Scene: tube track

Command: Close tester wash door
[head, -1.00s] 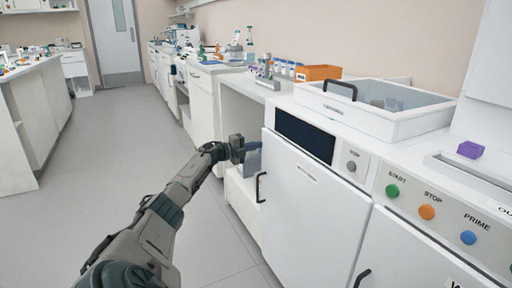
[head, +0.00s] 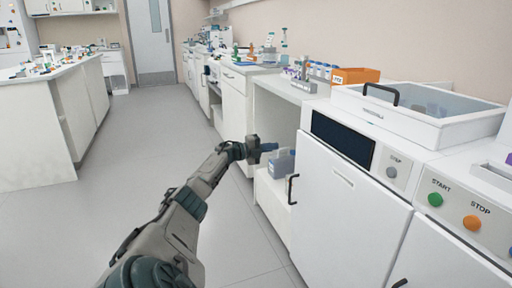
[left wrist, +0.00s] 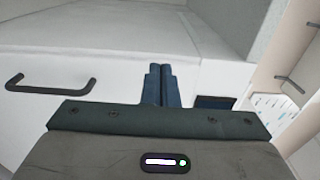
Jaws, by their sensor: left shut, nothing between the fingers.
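A white door (head: 345,205) with a black bar handle (head: 292,190) is on the front of the white machine, below its dark display (head: 343,137). I cannot tell whether this door is fully shut or a little ajar. A second white front (head: 445,255) is at the lower right, its black handle (head: 400,283) cut off by the frame edge; no wash label is readable. My left gripper (head: 272,147) is shut and empty, left of the first door and above its handle, apart from it. In the left wrist view its dark fingers (left wrist: 159,80) are together, and a black handle (left wrist: 50,83) shows at left.
A control panel with a green START button (head: 435,199) and an orange STOP button (head: 472,223) is at right. A clear-lidded tray (head: 420,125) and an orange box (head: 356,76) are on top. Grey floor (head: 130,140) is free at left.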

